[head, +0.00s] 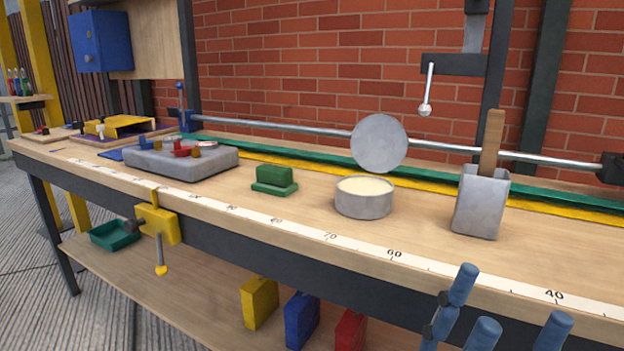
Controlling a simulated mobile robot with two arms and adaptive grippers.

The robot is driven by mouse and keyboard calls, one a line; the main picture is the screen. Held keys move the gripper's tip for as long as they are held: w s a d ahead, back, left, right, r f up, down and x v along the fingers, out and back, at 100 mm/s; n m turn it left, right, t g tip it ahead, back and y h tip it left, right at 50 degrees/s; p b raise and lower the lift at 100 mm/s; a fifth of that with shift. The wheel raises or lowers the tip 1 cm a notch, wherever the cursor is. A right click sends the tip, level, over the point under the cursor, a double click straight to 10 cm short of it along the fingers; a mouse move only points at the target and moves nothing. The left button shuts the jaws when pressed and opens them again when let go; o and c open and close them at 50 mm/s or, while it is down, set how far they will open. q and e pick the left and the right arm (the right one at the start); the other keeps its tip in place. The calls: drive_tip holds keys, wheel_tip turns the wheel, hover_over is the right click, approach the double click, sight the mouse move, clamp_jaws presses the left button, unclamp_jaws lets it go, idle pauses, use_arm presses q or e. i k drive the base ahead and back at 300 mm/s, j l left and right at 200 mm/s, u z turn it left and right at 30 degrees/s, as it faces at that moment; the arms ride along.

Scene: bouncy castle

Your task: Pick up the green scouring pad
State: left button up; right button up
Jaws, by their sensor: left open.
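The green scouring pad (274,176) lies on the wooden bench top, in the middle of the head view. It shows as a dark green block on a wider, flat green layer. Nothing covers it. My left gripper (511,298) shows at the bottom right as blue fingers with dark joints. It is open, with nothing seen between the fingers. It is in front of the bench edge, well to the right of the pad and nearer to me. My right gripper is not in view.
A round tin (364,203) with pale contents and a raised lid stands right of the pad. A grey holder (481,203) with a wooden handle stands farther right. A grey tray (181,163) lies left. A yellow clamp (157,224) grips the front edge. Bench top before the pad is clear.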

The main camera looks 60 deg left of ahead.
sight(272, 179)
drive_tip(key=u, duration=2.1)
